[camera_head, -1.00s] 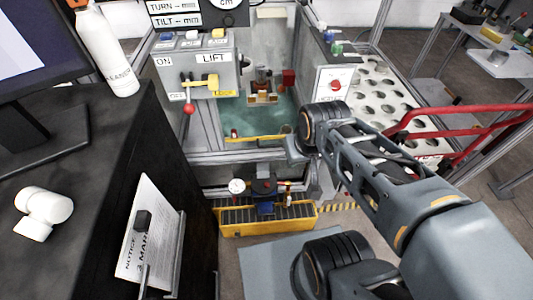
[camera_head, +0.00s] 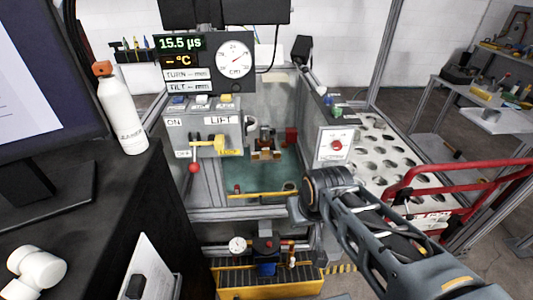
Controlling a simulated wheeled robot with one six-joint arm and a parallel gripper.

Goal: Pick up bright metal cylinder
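I cannot make out a bright metal cylinder with certainty. A small, dull round piece (camera_head: 289,187) shows at the front rim of the water tank, too small to identify. My arm reaches in from the lower right, its dark wrist joint in front of the tank's right front corner. The grey end of the arm (camera_head: 298,210) points left and down beside the yellow bar; no fingers can be made out, and nothing is visibly held.
The tank (camera_head: 275,165) holds greenish water and a copper-coloured fixture (camera_head: 264,150). A control box (camera_head: 205,135) with levers stands left of it. A perforated white tray (camera_head: 375,150) and red rail (camera_head: 440,180) lie right. A white bottle (camera_head: 122,112) stands on the black desk.

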